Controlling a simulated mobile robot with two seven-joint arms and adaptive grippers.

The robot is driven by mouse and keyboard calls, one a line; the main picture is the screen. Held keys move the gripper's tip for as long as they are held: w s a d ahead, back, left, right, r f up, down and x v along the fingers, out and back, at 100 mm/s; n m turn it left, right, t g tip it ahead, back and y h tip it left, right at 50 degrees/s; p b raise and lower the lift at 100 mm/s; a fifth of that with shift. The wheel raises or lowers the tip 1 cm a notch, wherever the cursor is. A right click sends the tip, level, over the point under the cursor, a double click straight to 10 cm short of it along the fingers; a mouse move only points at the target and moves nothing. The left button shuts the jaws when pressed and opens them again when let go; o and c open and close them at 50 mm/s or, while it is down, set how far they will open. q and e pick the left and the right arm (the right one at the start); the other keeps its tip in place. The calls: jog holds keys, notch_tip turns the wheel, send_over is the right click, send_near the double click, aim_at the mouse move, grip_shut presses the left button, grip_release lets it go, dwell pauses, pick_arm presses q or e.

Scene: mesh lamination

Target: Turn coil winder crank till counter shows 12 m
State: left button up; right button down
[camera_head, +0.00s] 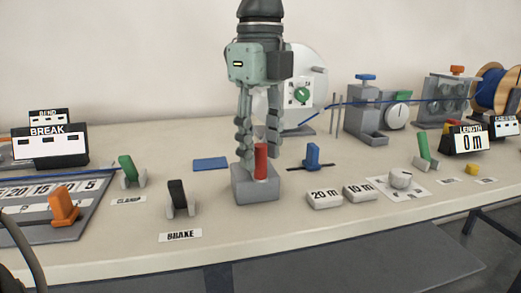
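The length counter (472,141) at the right reads 0 m. The large pale disc (314,62), apparently the coil winder, stands at the back centre, partly hidden behind my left gripper. A small grey peg (319,69) sticks out from it, perhaps the crank handle. A blue cable (345,102) runs from near the disc to the right. My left gripper (259,160) points down in front of the disc. Its fingers are apart beside a red upright cylinder (261,160) on a grey block (254,190); I cannot tell whether they touch it. My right gripper is out of view.
Orange (64,205), green (127,170), black brake (177,193) and blue (312,155) levers stand along the bench. The 20 m (324,199) and 10 m (360,191) blocks lie front right. Guide devices (366,108) and a blue cable spool (490,88) stand behind.

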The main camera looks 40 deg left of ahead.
pick_arm(q)
jog(key=shift+f, duration=0.35)
grip_shut()
jog(key=shift+a+m, duration=0.1)
jog(key=shift+m, duration=0.2)
